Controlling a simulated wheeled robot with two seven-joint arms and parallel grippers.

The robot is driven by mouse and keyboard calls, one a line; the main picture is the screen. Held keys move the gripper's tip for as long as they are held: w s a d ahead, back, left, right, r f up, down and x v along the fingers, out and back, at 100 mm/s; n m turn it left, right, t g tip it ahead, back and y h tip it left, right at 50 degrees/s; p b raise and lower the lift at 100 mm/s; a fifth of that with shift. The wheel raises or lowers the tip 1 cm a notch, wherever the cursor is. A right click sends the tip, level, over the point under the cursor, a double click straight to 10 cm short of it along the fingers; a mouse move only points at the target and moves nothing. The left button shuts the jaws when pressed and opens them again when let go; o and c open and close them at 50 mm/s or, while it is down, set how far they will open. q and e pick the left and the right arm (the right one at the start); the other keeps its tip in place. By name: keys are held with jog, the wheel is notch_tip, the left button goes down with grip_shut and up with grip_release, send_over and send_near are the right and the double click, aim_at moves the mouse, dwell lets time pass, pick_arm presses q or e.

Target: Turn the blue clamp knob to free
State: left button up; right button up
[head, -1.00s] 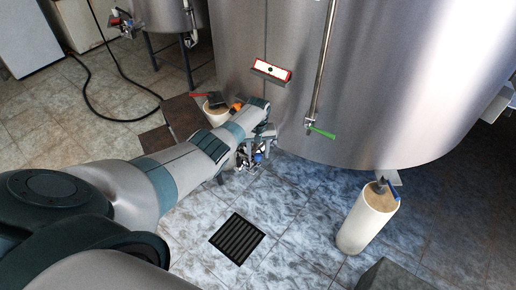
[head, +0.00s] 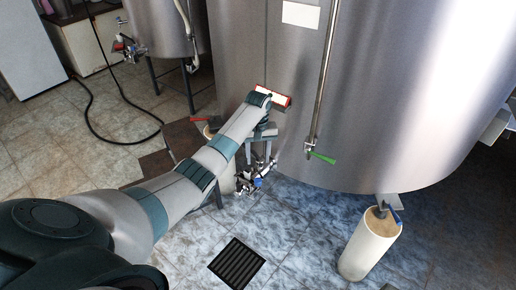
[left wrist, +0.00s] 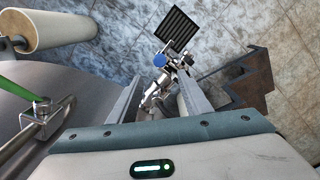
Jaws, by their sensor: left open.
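The blue clamp knob (head: 258,183) sits on a metal valve fitting (head: 243,182) low beside the big steel tank. Contact with the knob does not show. My right gripper is in neither view.
The steel tank (head: 370,90) rises close behind the gripper. A pipe with a green handle (head: 322,158) runs down it. A pale cylindrical leg (head: 369,245) stands at right. Brown steps (head: 185,138) lie left of the fitting. A drain grate (head: 237,264) lies in open tiled floor.

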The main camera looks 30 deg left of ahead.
pick_arm(q)
jog(key=shift+r+b, duration=0.4)
jog(key=shift+r, duration=2.05)
